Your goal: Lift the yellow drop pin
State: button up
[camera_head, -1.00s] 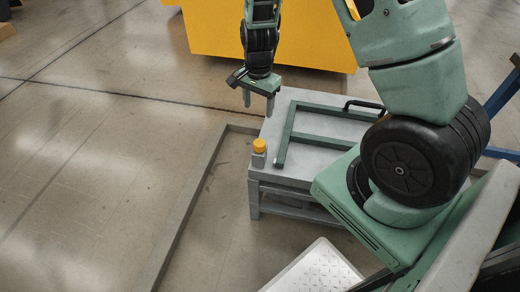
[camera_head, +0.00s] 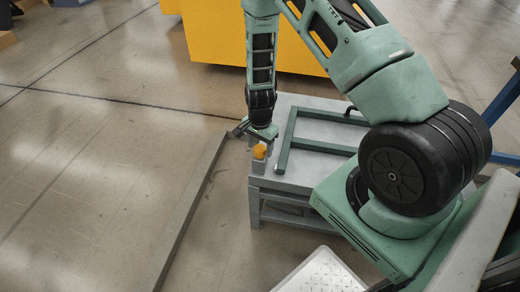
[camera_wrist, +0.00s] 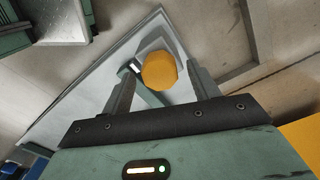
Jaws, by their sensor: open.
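The yellow drop pin (camera_head: 259,151) has a rounded yellow head and stands in a small grey holder (camera_head: 258,167) at the near left corner of the grey table (camera_head: 300,180). In the wrist view, the yellow head (camera_wrist: 159,71) lies between my two fingers, with a visible gap on each side. My gripper (camera_head: 259,142) is open and empty, pointing down, close to the pin. In the head view its fingers are partly hidden around the pin. The pin's shaft is hidden below its head.
A green frame (camera_head: 288,142) lies on the table right of the pin. A grey strip (camera_head: 190,215) runs along the floor left of the table. A yellow block (camera_head: 205,35) stands behind. A white tread plate (camera_head: 320,273) is in front. The floor at left is clear.

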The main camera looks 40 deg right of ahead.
aim_at(260, 148)
jog(key=shift+f, duration=0.7)
grip_shut()
notch_tip(260, 148, up, 5)
jog(key=p, duration=0.3)
jog(key=shift+f, duration=0.2)
grip_release()
notch_tip(260, 148, up, 17)
jog(key=p, duration=0.2)
jog(key=shift+r, duration=0.15)
